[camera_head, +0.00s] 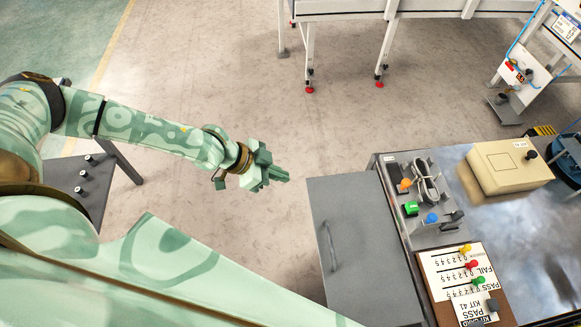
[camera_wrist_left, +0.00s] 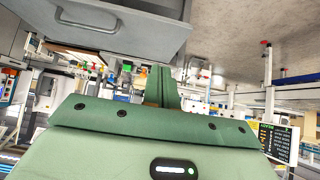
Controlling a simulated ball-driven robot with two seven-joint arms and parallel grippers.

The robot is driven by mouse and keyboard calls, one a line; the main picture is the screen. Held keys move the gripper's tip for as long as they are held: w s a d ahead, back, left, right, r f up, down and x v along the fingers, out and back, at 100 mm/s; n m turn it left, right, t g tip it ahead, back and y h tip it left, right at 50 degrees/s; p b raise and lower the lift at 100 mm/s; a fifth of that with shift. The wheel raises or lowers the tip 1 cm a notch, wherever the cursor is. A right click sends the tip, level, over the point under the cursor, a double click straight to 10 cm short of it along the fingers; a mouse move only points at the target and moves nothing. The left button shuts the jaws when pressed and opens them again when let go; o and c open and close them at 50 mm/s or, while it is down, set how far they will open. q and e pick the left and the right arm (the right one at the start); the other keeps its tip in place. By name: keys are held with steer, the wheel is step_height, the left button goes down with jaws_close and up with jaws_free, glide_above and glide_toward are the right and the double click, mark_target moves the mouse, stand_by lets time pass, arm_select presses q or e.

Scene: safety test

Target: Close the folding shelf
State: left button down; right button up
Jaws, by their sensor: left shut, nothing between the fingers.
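The folding shelf (camera_head: 362,238) is a flat grey panel with a bar handle (camera_head: 330,247) near its left edge. It sticks out from the left side of the workbench and looks raised. It also shows at the top of the left wrist view (camera_wrist_left: 150,38), with its handle at the upper left. My left gripper (camera_head: 284,177) is shut and empty, left of the panel's upper left corner and apart from it. Its closed fingers (camera_wrist_left: 160,82) point up below the panel in the wrist view. My right gripper is not in view.
The workbench (camera_head: 540,235) holds a grey tray (camera_head: 445,235) with small parts, a beige box with a knob (camera_head: 510,165) and a board with coloured pegs (camera_head: 465,280). A dark table (camera_head: 75,185) stands at the left. Floor is clear between it and the shelf.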

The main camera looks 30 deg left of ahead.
arm_select(q)
steer(key=b, duration=0.2)
glide_above(314, 195)
steer(key=s+a, duration=0.2)
steer(key=a, duration=0.1)
step_height(314, 195, down, 6)
steer(key=f, duration=0.1)
steer(key=f+b, duration=0.1)
steer(key=f, duration=0.2)
steer(key=shift+w+d+f+b, duration=0.15)
steer(key=shift+d+b, duration=0.1)
steer(key=shift+b, duration=0.15)
